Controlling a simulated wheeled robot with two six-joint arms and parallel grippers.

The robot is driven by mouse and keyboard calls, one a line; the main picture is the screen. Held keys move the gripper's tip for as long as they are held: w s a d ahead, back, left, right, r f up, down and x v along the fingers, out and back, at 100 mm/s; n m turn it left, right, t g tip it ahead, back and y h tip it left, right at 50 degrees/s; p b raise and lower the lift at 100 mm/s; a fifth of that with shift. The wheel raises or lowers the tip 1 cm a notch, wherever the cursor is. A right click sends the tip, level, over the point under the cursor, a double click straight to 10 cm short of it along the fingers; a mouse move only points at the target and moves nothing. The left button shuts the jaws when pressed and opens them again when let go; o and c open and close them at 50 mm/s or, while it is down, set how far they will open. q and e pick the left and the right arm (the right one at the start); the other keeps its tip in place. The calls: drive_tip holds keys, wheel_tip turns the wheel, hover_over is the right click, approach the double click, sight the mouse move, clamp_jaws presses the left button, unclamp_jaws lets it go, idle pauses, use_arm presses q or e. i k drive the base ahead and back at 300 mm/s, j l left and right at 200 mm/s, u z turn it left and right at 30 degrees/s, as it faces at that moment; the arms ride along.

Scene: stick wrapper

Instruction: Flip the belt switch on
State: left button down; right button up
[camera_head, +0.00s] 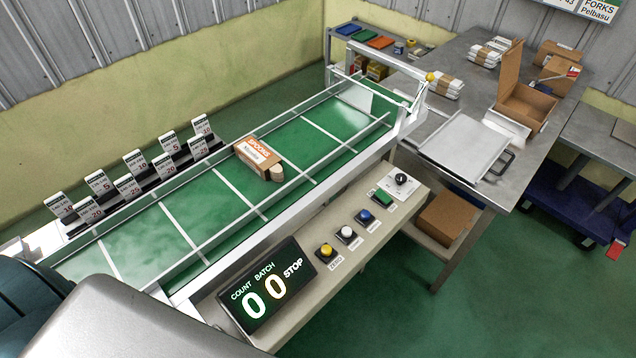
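The control panel (318,285) runs along the near side of the green conveyor belt (200,213). At its right end a black rotary knob (401,179) with a white mark sits on a pale plate. It looks like the belt switch, but its labels are too small to read. Beside it are a green button (383,196), a blue button (364,216), a white button (346,232) and a yellow button (327,250). The display (266,292) reads count 0, batch 0 and STOP. Neither gripper shows in this view.
Several small label cards (135,162) line the far rail. A metal table (465,110) at right holds a silver tray-like plate (466,145), an open carton (525,105) and wrapped bundles. Green floor (390,300) is clear in front.

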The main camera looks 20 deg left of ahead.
sight(383, 196)
drive_tip(key=i+l+u, duration=0.1)
drive_tip(key=u, duration=0.35)
drive_tip(key=l+u, duration=0.4)
drive_tip(key=l+z, duration=0.2)
drive_tip(key=l, duration=0.15)
drive_tip(key=i+l+z, duration=0.1)
drive_tip(key=l+z, duration=0.15)
drive_tip(key=l+u, duration=0.1)
drive_tip(key=l, duration=0.35)
drive_tip(key=k, duration=0.1)
